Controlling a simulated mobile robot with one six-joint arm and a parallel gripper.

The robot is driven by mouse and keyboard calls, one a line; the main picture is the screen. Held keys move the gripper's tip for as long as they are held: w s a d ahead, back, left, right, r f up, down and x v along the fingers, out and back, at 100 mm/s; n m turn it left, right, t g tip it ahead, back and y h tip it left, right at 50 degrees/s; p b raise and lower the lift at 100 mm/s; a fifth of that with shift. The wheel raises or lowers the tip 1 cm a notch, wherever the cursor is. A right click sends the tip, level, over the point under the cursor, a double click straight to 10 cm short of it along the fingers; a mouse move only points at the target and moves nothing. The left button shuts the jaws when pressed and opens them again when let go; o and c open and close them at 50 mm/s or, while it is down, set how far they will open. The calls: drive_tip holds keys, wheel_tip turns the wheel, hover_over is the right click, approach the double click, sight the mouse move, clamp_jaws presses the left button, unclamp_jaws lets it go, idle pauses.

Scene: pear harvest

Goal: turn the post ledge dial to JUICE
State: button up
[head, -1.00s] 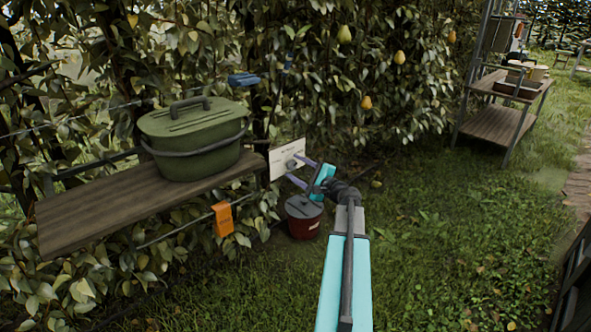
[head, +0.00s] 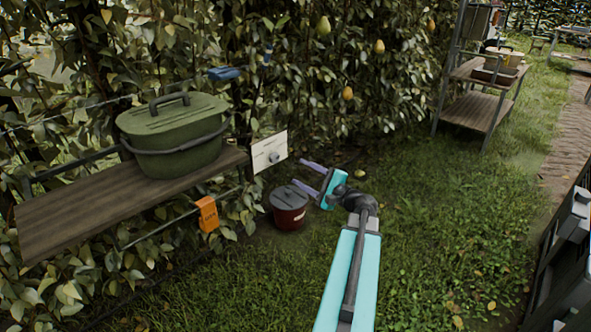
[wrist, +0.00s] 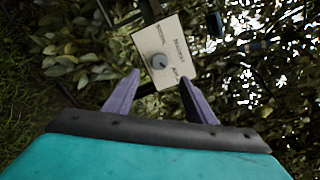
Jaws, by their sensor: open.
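The dial is a small round grey knob (head: 274,157) on a white label plate (head: 261,147) at the right end of the wooden ledge (head: 60,213). In the wrist view the knob (wrist: 159,61) sits on the tilted plate (wrist: 149,42), with dark words around it too blurred to read surely. Which word the knob points to cannot be told. My gripper (head: 300,173) is open and empty, right of the plate and apart from the knob. In the wrist view its purple fingers (wrist: 160,75) spread either side of and below the knob.
A green lidded pot (head: 175,135) stands on the ledge. An orange tag (head: 208,214) hangs below it. A dark red lidded bucket (head: 289,207) stands on the grass under my gripper. Leafy hedge rises behind the plate. Open grass lies to the right, before a shelf rack (head: 480,95).

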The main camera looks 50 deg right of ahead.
drive_tip(key=shift+s+a, duration=0.1)
drive_tip(key=shift+s, duration=0.65)
